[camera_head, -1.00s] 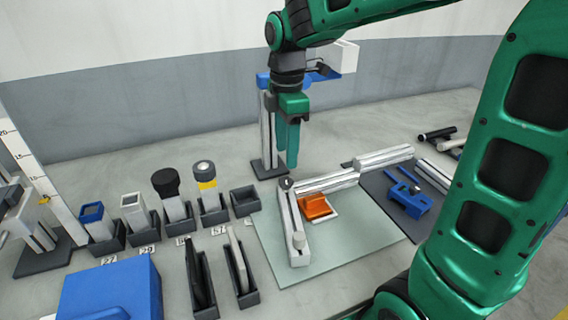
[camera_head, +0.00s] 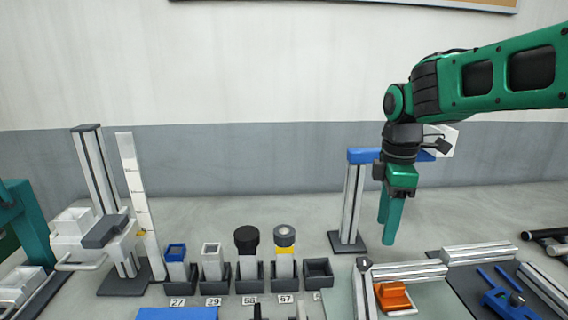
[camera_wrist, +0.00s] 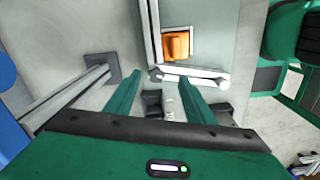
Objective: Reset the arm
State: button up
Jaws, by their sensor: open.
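My gripper (camera_head: 391,220) hangs from the green arm at the right of the head view, fingers pointing down. It is above the bench, behind the metal rails and the orange block (camera_head: 392,296). In the wrist view my gripper (camera_wrist: 160,95) shows its two green fingers spread apart with nothing between them. The orange block (camera_wrist: 177,46) lies beyond the fingertips, on a pale mat beside a metal rail (camera_wrist: 190,71).
A post with a blue arm (camera_head: 352,205) stands close to the left of my gripper. Several holders, including an empty dark one (camera_head: 318,283), line the bench. A plain wall is behind.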

jog(key=s+d+f+m, duration=0.4)
jog(key=s+d+m, duration=0.3)
jog(key=s+m, duration=0.3)
jog(key=s+d+f+m, duration=0.4)
jog(key=s+d+m, duration=0.4)
jog(key=s+m, duration=0.3)
jog(key=shift+s+m, duration=0.3)
jog(key=shift+s, duration=0.4)
jog(key=shift+w+f, duration=0.3)
jog(key=shift+w, duration=0.35)
